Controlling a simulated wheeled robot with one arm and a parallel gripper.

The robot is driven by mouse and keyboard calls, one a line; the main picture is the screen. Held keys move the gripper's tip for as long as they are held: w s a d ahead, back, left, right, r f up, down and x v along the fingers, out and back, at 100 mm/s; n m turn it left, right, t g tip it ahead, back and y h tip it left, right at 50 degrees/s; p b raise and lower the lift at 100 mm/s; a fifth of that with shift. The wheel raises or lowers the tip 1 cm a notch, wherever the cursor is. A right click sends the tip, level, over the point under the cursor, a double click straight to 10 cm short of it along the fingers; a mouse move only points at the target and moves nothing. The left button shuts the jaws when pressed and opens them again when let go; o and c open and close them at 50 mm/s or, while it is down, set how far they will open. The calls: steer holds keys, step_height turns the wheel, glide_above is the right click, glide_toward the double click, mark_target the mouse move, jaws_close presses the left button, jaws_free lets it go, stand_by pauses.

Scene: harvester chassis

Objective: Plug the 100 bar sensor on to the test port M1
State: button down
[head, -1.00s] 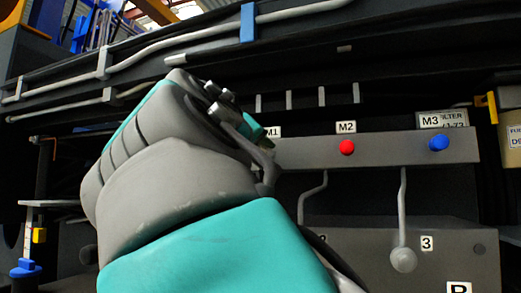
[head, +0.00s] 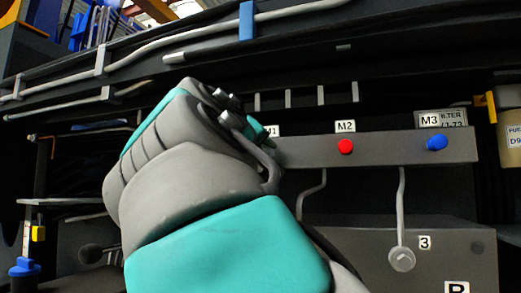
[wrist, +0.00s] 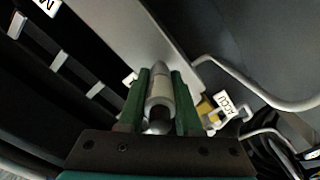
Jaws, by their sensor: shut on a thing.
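My gripper (wrist: 160,77) has green fingers in the wrist view, and they are shut on a pale grey cylindrical sensor (wrist: 160,95). I cannot read any rating on the sensor. Its far end points toward a grey surface; I cannot tell whether it touches anything. In the head view my arm hides most of the gripper, with a bit of green finger at the left end of the grey port bar (head: 390,149). The M1 label (head: 273,130) is partly covered by the gripper. The M1 port itself is hidden behind my arm.
On the bar, a red cap (head: 346,146) sits below the M2 label (head: 345,126), and a blue cap (head: 437,142) sits by the M3 label (head: 429,121). Grey pipes (head: 401,205) run below the bar. An ACCU label (wrist: 225,104) shows in the wrist view.

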steer(key=c, duration=0.5)
jaws_free()
